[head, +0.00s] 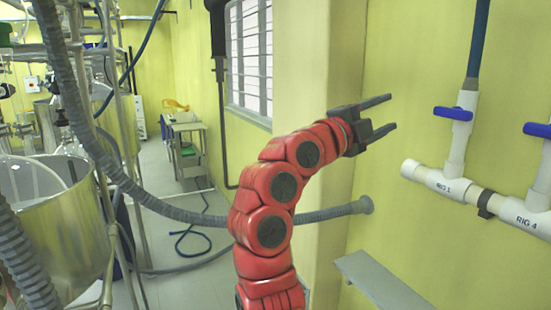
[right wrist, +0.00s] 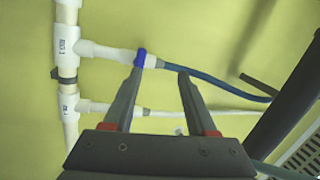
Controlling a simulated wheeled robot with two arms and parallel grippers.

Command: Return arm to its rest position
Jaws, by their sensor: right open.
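My right arm is red and rises from the bottom of the head view, bent toward the right. Its gripper (head: 388,112) is open and empty, pointing right toward the yellow wall and the white pipe. In the right wrist view the two dark fingers (right wrist: 160,72) are spread, with the wall, the pipe and a blue valve handle (right wrist: 140,57) beyond them. I cannot tell how far the left fingertip is from that handle. In the head view the blue handle (head: 453,113) of the RIG 1 valve is right of the fingertips. My left gripper is not in view.
The white pipe (head: 411,169) with RIG 1 and RIG 4 labels runs along the right wall. A grey shelf (head: 385,285) is below it. A grey hose (head: 325,212) crosses behind my arm into the wall. Steel vessels (head: 62,235) and frames stand left. A trolley (head: 187,130) is farther back.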

